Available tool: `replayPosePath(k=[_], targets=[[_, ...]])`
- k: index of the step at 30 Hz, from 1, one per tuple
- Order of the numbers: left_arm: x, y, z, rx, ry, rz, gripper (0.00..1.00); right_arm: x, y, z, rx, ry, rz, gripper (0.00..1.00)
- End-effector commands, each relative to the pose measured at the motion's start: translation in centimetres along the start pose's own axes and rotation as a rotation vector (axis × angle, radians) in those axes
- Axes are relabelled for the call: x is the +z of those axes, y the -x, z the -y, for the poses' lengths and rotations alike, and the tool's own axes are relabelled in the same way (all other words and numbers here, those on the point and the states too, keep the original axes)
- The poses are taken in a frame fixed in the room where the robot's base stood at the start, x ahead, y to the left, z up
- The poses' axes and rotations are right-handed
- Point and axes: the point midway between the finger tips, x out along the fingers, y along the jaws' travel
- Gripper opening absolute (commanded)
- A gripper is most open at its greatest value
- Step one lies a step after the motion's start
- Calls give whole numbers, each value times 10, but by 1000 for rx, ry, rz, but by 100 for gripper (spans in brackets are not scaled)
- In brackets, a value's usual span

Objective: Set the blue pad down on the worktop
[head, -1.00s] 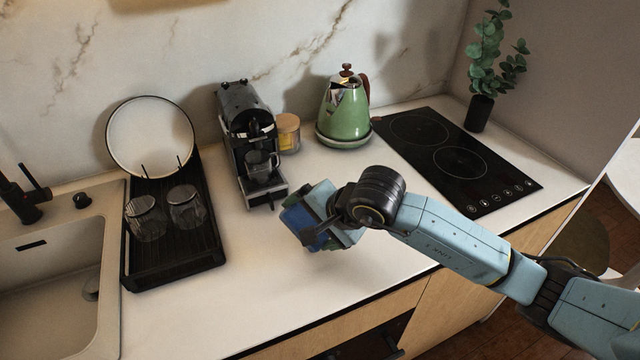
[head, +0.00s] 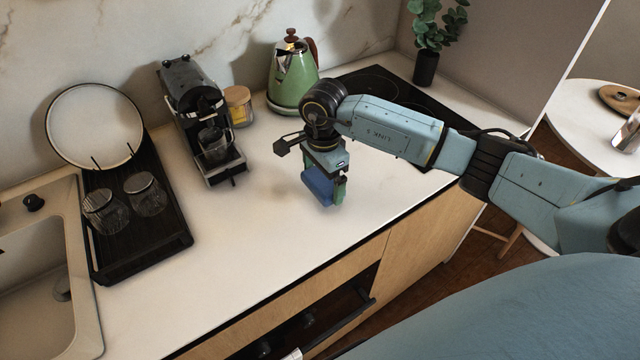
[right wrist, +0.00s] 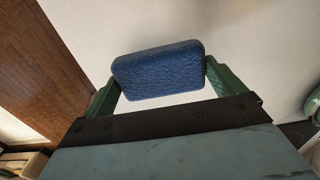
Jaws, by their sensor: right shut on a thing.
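The blue pad (head: 317,186) is a small block with rounded edges, held in my right gripper (head: 326,188). In the right wrist view the pad (right wrist: 160,70) sits between the two green fingers of the gripper (right wrist: 160,82), touching both. In the head view the gripper points down over the front part of the white worktop (head: 250,250). I cannot tell whether the pad's underside touches the worktop. My left gripper is not in view.
A coffee machine (head: 200,120), a yellow jar (head: 239,105) and a green kettle (head: 292,75) stand behind. A dark rack (head: 135,225) with glasses and a plate is at left, beside the sink (head: 40,290). The black hob (head: 375,83) is partly hidden by my arm. The worktop's front middle is clear.

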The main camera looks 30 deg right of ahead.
Motion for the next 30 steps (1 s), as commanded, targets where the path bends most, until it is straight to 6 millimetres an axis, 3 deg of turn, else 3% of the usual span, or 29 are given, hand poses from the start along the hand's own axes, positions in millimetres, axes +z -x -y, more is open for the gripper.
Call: replayPosePath(k=[7,13,14,16,25,30], targets=[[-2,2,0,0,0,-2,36,1,-33,-1,3,0,2,76],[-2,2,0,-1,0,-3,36,1,-36,0,-1,3,0,76],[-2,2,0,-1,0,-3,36,1,-36,0,-1,3,0,96],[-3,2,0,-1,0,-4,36,1,-36,0,0,3,0,100],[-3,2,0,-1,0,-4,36,0,-28,0,-2,2,0,100],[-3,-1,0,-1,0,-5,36,0,1,1,-7,3,-1,100]])
